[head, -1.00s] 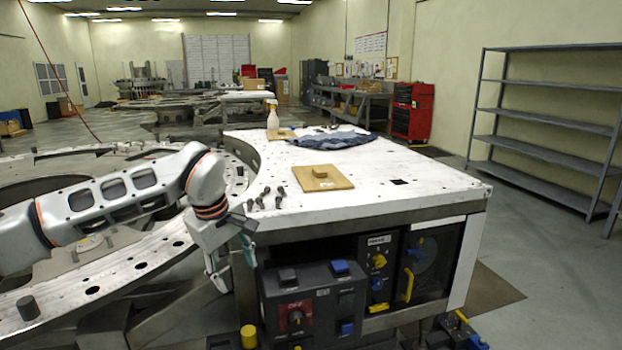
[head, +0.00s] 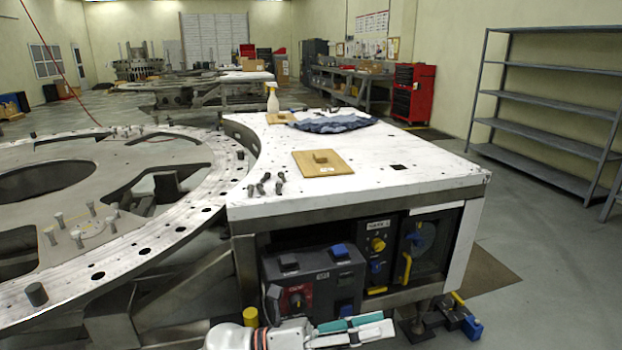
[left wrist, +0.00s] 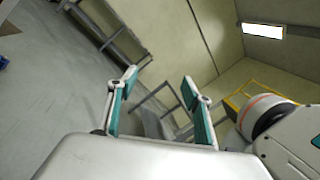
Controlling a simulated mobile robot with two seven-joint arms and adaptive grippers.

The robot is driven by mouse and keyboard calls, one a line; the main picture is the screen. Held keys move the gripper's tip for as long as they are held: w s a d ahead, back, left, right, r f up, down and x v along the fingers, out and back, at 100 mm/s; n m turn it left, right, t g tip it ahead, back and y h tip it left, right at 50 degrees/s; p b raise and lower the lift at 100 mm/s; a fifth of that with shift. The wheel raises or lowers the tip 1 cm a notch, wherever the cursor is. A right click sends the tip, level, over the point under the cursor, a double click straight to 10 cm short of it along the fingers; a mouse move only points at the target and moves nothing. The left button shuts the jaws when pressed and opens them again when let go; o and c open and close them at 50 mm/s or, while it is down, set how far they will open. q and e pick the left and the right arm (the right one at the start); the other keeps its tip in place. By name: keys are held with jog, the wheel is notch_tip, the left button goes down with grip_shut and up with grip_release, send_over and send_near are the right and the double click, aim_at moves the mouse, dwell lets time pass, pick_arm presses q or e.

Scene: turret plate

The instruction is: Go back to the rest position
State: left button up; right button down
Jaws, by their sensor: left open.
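My left gripper (head: 362,330) is low at the bottom of the head view, in front of the control box under the table, with its fingers pointing right. In the left wrist view its two teal-padded fingers (left wrist: 158,92) are spread apart with nothing between them. Beyond them are floor, wall and part of a grey frame. My right gripper is in neither view.
The white-topped table (head: 370,185) carries a wooden board (head: 335,168), several dark bolts, a spray bottle (head: 272,98) and a blue cloth (head: 330,124). Below it is a control box (head: 312,283) with knobs. A large ring plate (head: 185,225) lies left. Grey shelves (head: 545,125) stand right.

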pick_arm(q)
jog(key=w+a+f+n+t+y+p, duration=0.15)
jog(key=a+f+n+t+y, duration=0.5)
jog(key=n, duration=0.75)
jog(key=w+a+f+n+t+y, duration=0.25)
jog(key=a+f+n+t, duration=0.55)
jog(key=n, duration=0.5)
jog(key=s+a+f+n+g+y, duration=0.6)
jog(key=s+a+f+n+y, duration=0.2)
jog(key=s+a+f+n, duration=0.5)
jog(key=s+a+f, duration=0.3)
jog(key=s+f, duration=0.2)
jog(key=f, duration=0.1)
jog(key=shift+s+n+y+p, duration=0.15)
jog(key=shift+n+y+p, duration=0.15)
jog(key=shift+n, duration=0.1)
jog(key=shift+f, duration=0.1)
